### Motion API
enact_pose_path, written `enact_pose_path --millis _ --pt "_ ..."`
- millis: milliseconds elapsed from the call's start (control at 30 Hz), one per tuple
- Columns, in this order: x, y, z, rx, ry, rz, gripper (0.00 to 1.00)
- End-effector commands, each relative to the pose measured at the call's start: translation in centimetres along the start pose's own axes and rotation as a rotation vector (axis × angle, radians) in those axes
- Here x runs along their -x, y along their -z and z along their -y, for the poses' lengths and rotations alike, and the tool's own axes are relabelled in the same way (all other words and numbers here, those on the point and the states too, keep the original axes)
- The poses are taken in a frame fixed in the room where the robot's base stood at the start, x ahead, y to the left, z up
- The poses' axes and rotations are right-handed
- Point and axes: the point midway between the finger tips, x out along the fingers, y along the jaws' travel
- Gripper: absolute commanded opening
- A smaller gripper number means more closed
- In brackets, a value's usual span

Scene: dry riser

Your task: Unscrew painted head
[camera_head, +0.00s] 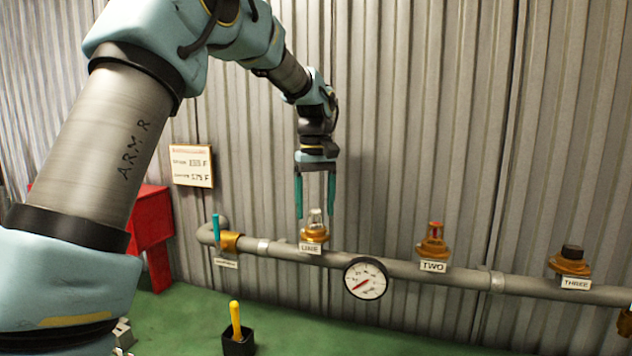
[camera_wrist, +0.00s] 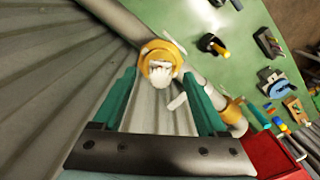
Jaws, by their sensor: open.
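Three heads stand upright on brass fittings along a grey wall pipe. The first head (camera_head: 315,219), pale whitish, sits at the left above a label that seems to read ONE. The second head (camera_head: 436,230) is red, above the label TWO. The third (camera_head: 572,251) is dark and blocky, above the label THREE. Which head counts as painted is not certain. My gripper (camera_head: 315,212) points down with open teal fingers, either side of the pale head or just above it. In the wrist view the pale head (camera_wrist: 160,74) shows between the fingertips; contact cannot be told.
The pipe (camera_head: 405,270) carries a round gauge (camera_head: 366,279) between the first two heads and a teal-handled valve (camera_head: 229,241) at the left. A black holder (camera_head: 238,345) with a yellow handle stands on the green floor. A red stand (camera_head: 150,228) is at the left. Corrugated wall lies close behind.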

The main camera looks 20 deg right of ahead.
Motion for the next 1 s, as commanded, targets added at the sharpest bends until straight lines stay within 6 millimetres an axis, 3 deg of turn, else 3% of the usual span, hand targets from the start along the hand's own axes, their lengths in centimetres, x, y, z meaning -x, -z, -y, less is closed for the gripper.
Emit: enact_pose_path --millis 200,533,1000 --pt "-1.8 0.0 0.0 0.0 0.0 0.001 0.75" --pt "-2.2 0.0 0.0 0.0 0.0 0.0 0.75" --pt "-2.1 0.0 0.0 0.0 0.0 0.0 0.22"
